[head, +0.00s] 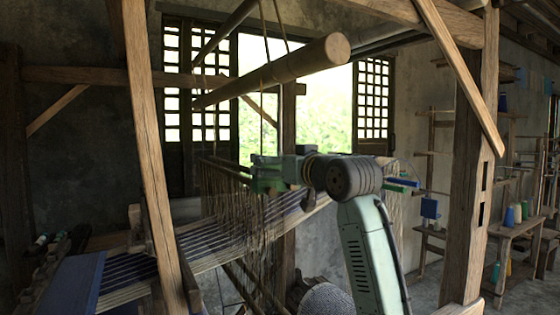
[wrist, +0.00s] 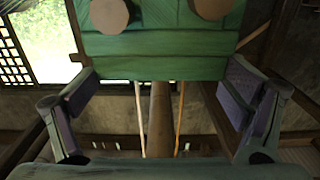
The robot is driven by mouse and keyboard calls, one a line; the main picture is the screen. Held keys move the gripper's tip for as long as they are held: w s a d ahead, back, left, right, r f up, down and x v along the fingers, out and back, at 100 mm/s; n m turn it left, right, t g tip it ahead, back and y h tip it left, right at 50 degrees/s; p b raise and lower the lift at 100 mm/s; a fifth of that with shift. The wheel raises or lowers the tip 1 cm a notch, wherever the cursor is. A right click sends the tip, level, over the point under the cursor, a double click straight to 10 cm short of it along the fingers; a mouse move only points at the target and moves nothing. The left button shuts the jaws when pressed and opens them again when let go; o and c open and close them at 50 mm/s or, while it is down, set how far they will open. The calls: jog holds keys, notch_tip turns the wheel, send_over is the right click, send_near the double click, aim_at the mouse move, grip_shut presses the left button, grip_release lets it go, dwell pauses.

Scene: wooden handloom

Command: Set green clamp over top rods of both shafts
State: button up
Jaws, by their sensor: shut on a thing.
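The green clamp (wrist: 160,45) fills the top middle of the wrist view. I cannot tell whether the clamp is seated over both. In the head view, the clamp (head: 266,174) is at the top of the hanging heddles (head: 232,200), at my gripper (head: 284,170). The arm and clamp hide the near rod ends there.
A thick round beam (head: 290,65) runs above the gripper, with cords (head: 262,100) hanging from it. A wooden post (head: 150,150) stands left and another (head: 472,170) right. The striped warp (head: 130,272) stretches below. Shelves with yarn cones (head: 510,217) are far right.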

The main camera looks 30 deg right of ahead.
jog(key=shift+f, duration=0.1)
dwell(0.3)
jog(key=o, duration=0.9)
jog(key=shift+c, duration=0.2)
jog(key=s, duration=1.2)
jog(key=shift+a, duration=0.35)
